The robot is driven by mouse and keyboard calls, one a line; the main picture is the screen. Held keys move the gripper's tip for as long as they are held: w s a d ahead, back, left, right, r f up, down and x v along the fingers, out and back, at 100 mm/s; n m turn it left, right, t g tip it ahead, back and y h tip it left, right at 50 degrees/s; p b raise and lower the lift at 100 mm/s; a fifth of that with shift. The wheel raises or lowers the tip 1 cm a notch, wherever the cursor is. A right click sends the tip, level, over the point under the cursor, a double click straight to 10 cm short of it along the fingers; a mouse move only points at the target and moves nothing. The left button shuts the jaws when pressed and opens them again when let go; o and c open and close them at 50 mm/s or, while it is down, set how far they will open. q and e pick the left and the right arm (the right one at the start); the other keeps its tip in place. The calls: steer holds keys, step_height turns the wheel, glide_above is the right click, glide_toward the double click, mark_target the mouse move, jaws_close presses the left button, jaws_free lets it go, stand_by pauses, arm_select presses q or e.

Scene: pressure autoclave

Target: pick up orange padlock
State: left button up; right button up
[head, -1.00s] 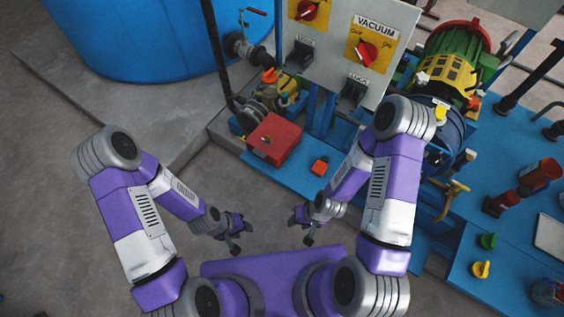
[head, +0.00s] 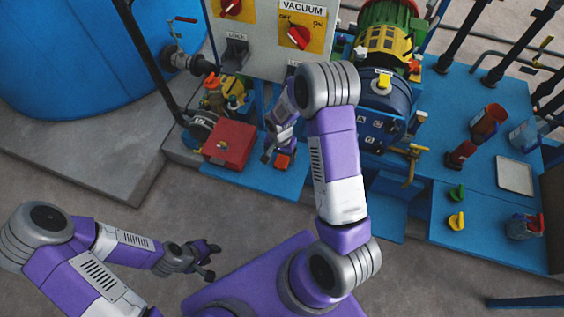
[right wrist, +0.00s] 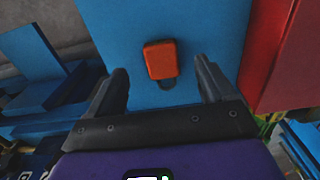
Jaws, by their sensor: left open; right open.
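The orange padlock (head: 285,161) lies on the blue base plate (head: 268,182), right of the red box, partly covered by my right gripper in the head view. In the right wrist view the orange padlock (right wrist: 161,59) lies flat on the blue surface, its dark shackle toward the gripper. My right gripper (head: 276,152) is open above it. In the right wrist view its two fingers (right wrist: 160,75) stand apart on either side of the padlock, with gaps at both sides; no contact shows. My left gripper (head: 211,260) is open and empty over the floor, away from the padlock.
A red box (head: 230,144) stands close beside the padlock. The vacuum control panel (head: 275,45) rises behind. Green (head: 456,193) and yellow (head: 456,221) padlocks lie on the blue platform at right, near a pale tray (head: 514,175). Floor in front of the base plate is clear.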

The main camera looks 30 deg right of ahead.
mark_target(280, 165)
step_height(280, 165, down, 6)
steer(key=shift+r+b, duration=0.1)
steer(key=shift+b, duration=0.75)
steer(key=shift+r, duration=0.1)
steer(key=c, duration=1.3)
steer(key=shift+a+r, duration=0.1)
